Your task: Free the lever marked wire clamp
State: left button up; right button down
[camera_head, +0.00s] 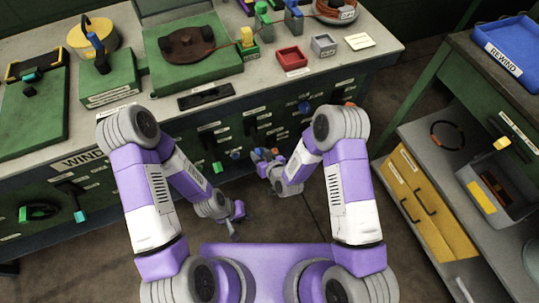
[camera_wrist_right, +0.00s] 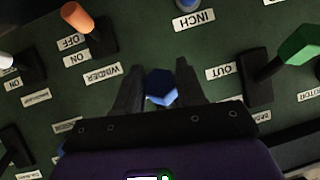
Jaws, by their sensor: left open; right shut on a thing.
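My right gripper (camera_head: 264,160) is at the green front panel of the bench. In the right wrist view its two fingers (camera_wrist_right: 160,76) stand either side of a blue six-sided knob (camera_wrist_right: 161,88) and are shut on it. The label for this knob is hidden or not readable, so I cannot tell whether it is the wire clamp lever. I cannot read "wire clamp" on any label. My left gripper (camera_head: 234,224) hangs low, open and empty, in front of the bench and apart from the panel.
Near the knob are an orange-tipped lever (camera_wrist_right: 78,18) by ON and OFF labels, a green-handled lever (camera_wrist_right: 300,44) by OUT, and a white-tipped lever (camera_wrist_right: 8,60). The bench top (camera_head: 330,80) holds several fixtures. A shelf unit (camera_head: 440,60) stands at right; floor lies between.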

jog(key=shift+f, duration=0.15)
jog(key=c, duration=0.7)
grip_release()
jog(key=shift+c, duration=0.2)
jog(key=p+v, duration=0.2)
jog(key=v, duration=0.5)
jog(key=shift+s, duration=0.25)
jog(key=shift+d, duration=0.2)
